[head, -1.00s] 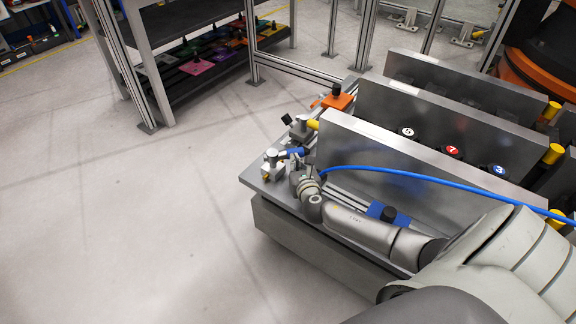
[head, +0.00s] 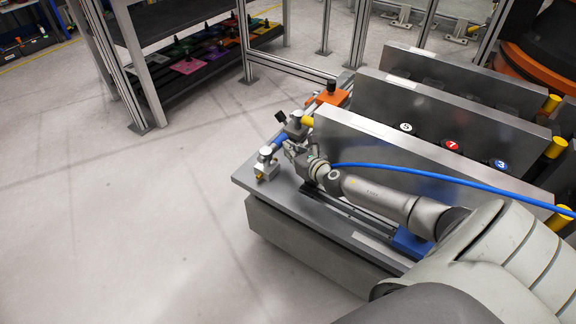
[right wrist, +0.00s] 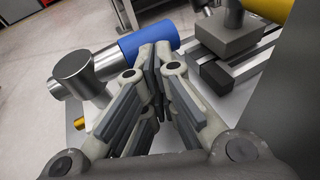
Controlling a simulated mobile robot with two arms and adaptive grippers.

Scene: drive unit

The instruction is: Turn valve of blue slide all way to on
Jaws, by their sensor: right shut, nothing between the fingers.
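The blue valve handle (head: 281,142) points up and right from its silver valve body (head: 266,158) at the left end of the metal plate. In the right wrist view the blue handle (right wrist: 150,41) extends from a silver cylinder (right wrist: 85,72). My right gripper (head: 289,151) is beside the handle. Its fingers (right wrist: 155,62) are shut and empty, with the tips close to the handle; I cannot tell if they touch. The blue slide (head: 410,243) is at the right part of its rail, partly hidden by my right arm. My left gripper is out of view.
A yellow-handled valve (head: 306,121) and an orange slide block (head: 333,95) stand behind. Upright metal panels (head: 415,160) rise to the right, and a blue hose (head: 400,172) crosses in front of one. Open floor lies left of the plate (head: 243,181).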

